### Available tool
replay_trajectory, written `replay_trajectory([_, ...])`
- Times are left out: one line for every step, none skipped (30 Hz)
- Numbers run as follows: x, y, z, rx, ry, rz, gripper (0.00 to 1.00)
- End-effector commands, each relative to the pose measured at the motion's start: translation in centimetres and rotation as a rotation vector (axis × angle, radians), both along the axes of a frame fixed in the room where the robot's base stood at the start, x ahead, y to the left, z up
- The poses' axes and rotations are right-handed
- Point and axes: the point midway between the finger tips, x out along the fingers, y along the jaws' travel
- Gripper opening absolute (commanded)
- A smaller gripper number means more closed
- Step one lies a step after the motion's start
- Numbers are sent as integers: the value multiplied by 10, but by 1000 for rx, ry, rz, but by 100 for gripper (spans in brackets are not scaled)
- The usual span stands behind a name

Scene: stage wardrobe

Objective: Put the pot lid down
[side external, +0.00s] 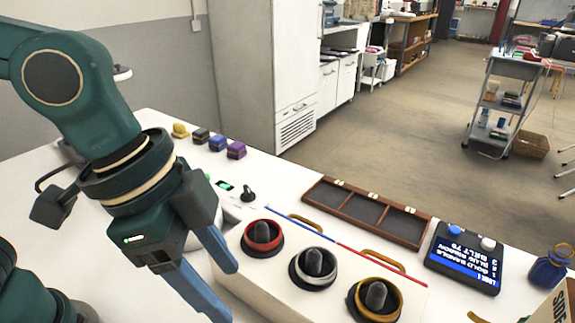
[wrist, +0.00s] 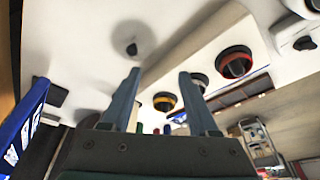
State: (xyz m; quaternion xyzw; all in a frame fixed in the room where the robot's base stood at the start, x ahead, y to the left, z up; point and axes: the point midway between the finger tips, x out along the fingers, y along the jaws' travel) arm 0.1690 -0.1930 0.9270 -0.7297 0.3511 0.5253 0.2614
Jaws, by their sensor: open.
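A pale grey disc with a small dark knob (wrist: 132,49), which looks like the pot lid, lies on the white surface in the wrist view, beyond my fingertips. Its edge is blurred against the white. I cannot find it in the side view, where my arm may hide it. My gripper (side external: 231,292) is open at the left front, beside the white box. In the wrist view my gripper (wrist: 160,72) has its two blue-grey fingers apart with nothing between them. The knob stands clear of both fingers.
A white box carries dark knobs ringed red (side external: 263,236), white (side external: 313,268) and gold (side external: 375,300). Behind it lie a three-part wooden tray (side external: 415,228), a display panel (side external: 465,258) and a blue bottle (side external: 550,268). Small coloured blocks (side external: 236,151) sit at the back left.

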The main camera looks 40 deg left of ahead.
Motion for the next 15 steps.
replay_trajectory([6, 24, 6, -16, -22, 118, 60])
replay_trajectory([8, 37, 8, -23, -33, 188, 60])
replay_trajectory([9, 55, 9, -33, -46, 280, 60])
replay_trajectory([9, 67, 10, -41, -57, 349, 60])
replay_trajectory([9, 79, 10, -46, -68, 414, 60])
replay_trajectory([7, 94, 10, -54, -82, 498, 60])
replay_trajectory([5, 103, 9, -60, -92, 559, 60])
replay_trajectory([3, 112, 9, -66, -102, 615, 60])
replay_trajectory([0, 122, 7, -72, -114, 682, 60])
replay_trajectory([-2, 129, 6, -76, -123, 726, 60])
replay_trajectory([-4, 135, 5, -79, -130, 765, 60])
replay_trajectory([-6, 141, 3, -82, -139, 810, 60])
replay_trajectory([-7, 144, 3, -85, -145, 837, 60])
replay_trajectory([-9, 147, 2, -88, -148, 860, 64])
replay_trajectory([-10, 150, 1, -89, -152, 882, 66])
